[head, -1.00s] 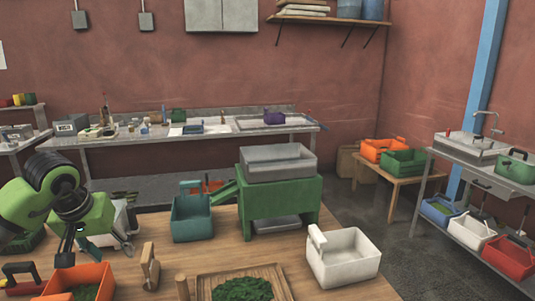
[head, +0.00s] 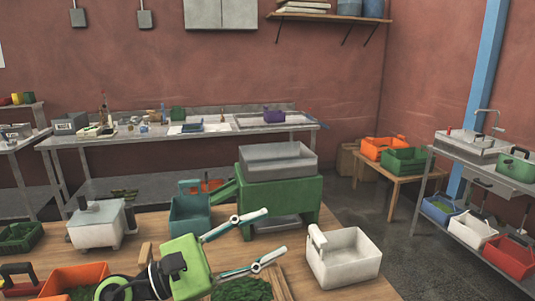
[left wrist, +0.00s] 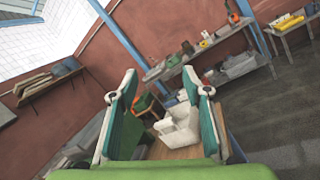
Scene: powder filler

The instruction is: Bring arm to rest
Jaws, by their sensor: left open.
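My left gripper (head: 275,232) reaches over the wooden table in the head view, with its fingers spread and pointing right toward a white bin (head: 345,258). It is open and nothing is between its fingers. In the left wrist view the open fingers (left wrist: 158,94) frame the white bin (left wrist: 180,128) beyond them. Part of a wooden tray with green material (head: 243,291) is hidden by my left gripper. My right gripper is not in view.
A green machine (head: 290,197) with a grey hopper stands at the table's back, next to a teal bin (head: 190,222). A white-grey device (head: 95,225) and an orange bin (head: 75,280) are at the left. A metal bench (head: 90,142) runs along the wall.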

